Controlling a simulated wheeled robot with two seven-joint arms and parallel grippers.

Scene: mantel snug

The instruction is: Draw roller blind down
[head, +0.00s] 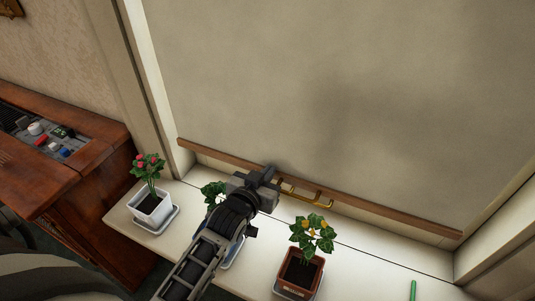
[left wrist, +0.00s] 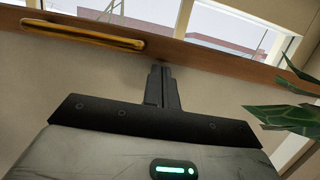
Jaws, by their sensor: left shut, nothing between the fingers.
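The roller blind (head: 330,80) is a beige sheet that hangs over nearly the whole window in the head view. Its wooden bottom bar (head: 385,208) is a little above the sill. A brass handle (head: 312,203) is on the bar; it also shows in the left wrist view (left wrist: 82,34), left of the fingers. My left gripper (head: 272,178) is shut and empty, at the bar just left of the handle. Its closed fingers (left wrist: 162,88) point toward the bar (left wrist: 215,63) in the wrist view; contact cannot be told. My right gripper is not in view.
The white sill (head: 365,262) holds a red-flowered plant (head: 150,180) at left, a plant (head: 213,192) partly behind my left arm, and a yellow-flowered plant (head: 308,240) close to the arm. A green stick (head: 413,290) is at lower right. A wooden cabinet (head: 85,165) stands left.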

